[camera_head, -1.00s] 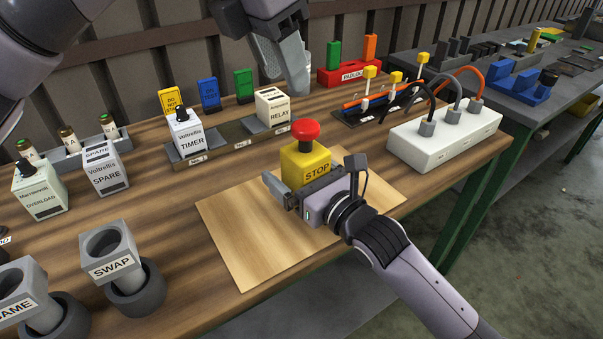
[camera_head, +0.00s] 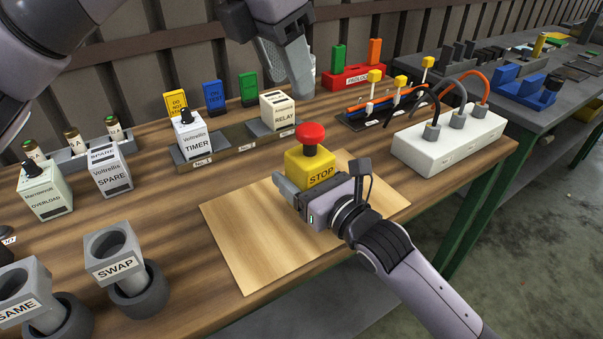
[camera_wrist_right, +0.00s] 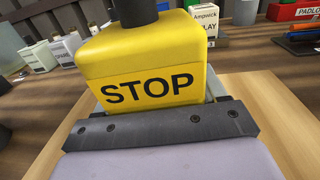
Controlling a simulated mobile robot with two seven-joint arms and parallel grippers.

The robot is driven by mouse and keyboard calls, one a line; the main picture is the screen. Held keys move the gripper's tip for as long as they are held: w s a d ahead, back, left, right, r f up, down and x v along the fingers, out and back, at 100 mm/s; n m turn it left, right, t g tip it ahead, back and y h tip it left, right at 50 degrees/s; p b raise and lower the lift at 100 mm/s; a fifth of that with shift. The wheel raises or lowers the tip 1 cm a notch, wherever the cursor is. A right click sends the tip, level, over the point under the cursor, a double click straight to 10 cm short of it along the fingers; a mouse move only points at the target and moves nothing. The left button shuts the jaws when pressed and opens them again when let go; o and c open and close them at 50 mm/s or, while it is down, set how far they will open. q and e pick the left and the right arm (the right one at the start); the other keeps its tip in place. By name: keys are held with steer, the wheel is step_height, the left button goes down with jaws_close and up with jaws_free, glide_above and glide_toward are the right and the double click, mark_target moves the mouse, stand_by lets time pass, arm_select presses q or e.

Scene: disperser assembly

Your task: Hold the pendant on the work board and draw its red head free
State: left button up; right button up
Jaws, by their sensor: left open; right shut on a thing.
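The pendant is a yellow box (camera_head: 312,166) marked STOP with a red mushroom head (camera_head: 311,132) on a dark stem. It stands upright on the pale wooden work board (camera_head: 245,238). My right gripper (camera_head: 301,187) is shut on the lower part of the yellow box. The right wrist view shows the box (camera_wrist_right: 145,72) close up between the jaws, with the dark stem (camera_wrist_right: 136,10) above and the head out of frame. My left gripper (camera_head: 298,88) is open and empty, above and behind the pendant, apart from the red head.
A RELAY block (camera_head: 278,110) and a TIMER block (camera_head: 192,135) stand in a rail behind the board. A white socket box (camera_head: 447,142) with cables is at right. The grey SWAP holder (camera_head: 113,255) is at left front. The board's front left is clear.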

arm_select(q)
steer(key=o, duration=0.4)
steer(key=shift+o, duration=0.5)
steer(key=shift+f, duration=0.25)
steer(key=n+t+h, duration=0.2)
steer(key=n+h, duration=1.2)
steer(key=n, duration=1.7)
glide_toward(322, 129)
steer(key=x, duration=1)
steer(key=shift+w+f, duration=0.15)
steer(key=shift+w, duration=0.15)
